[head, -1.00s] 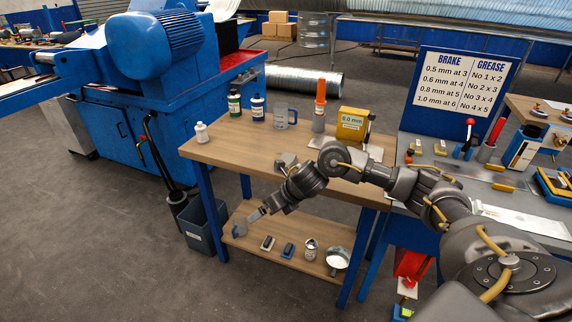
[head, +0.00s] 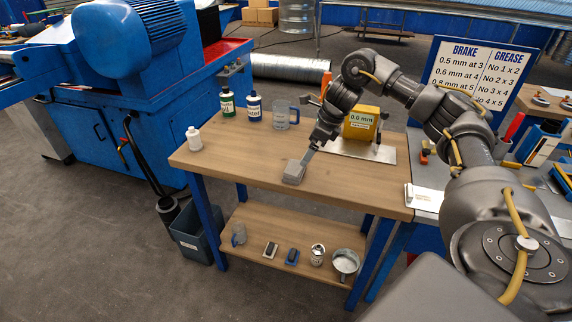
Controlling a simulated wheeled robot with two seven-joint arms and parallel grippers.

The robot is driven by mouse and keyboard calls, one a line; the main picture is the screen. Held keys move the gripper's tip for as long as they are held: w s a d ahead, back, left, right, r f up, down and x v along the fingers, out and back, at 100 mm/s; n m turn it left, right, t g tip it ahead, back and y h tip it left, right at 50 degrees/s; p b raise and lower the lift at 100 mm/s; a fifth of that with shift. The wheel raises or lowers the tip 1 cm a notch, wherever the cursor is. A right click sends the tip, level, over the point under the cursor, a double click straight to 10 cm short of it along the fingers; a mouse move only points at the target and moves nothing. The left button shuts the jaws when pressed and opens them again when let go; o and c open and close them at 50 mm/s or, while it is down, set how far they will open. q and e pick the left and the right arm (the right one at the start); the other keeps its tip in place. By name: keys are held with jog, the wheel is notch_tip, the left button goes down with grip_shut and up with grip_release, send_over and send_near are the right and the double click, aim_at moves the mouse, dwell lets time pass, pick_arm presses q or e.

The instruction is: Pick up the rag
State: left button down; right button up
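The rag appears to be the small grey folded piece (head: 293,173) on the wooden top of the work table (head: 235,165), near its front edge. My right gripper (head: 304,161) points down at the grey piece from above and behind, its fingertips at the piece's upper right edge. They look in contact or very close. The fingers show as one thin grey shape, so I cannot tell whether they are open or shut on it. My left gripper is not in view.
A white bottle (head: 194,139), a green-labelled bottle (head: 227,103), a blue-labelled bottle (head: 253,107) and a clear mug (head: 282,116) stand on the table. A lower shelf (head: 268,223) holds several small items. The front tabletop is mostly clear.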

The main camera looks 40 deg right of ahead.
send_over(296, 168)
jog(key=s+d, duration=0.2)
jog(key=s, duration=0.1)
jog(key=f, duration=0.4)
jog(key=shift+w+a+f, duration=0.15)
jog(key=shift+a+f, duration=0.1)
jog(key=shift+f, duration=0.15)
jog(key=shift+w+a+f, duration=0.1)
jog(key=shift+f, duration=0.05)
jog(key=shift+w+a+f, duration=0.1)
jog(key=x, duration=0.2)
jog(key=p+x, duration=0.1)
jog(key=x, duration=0.1)
jog(key=shift+w+f+p, duration=0.3)
jog(key=shift+w, duration=0.15)
jog(key=c, duration=0.9)
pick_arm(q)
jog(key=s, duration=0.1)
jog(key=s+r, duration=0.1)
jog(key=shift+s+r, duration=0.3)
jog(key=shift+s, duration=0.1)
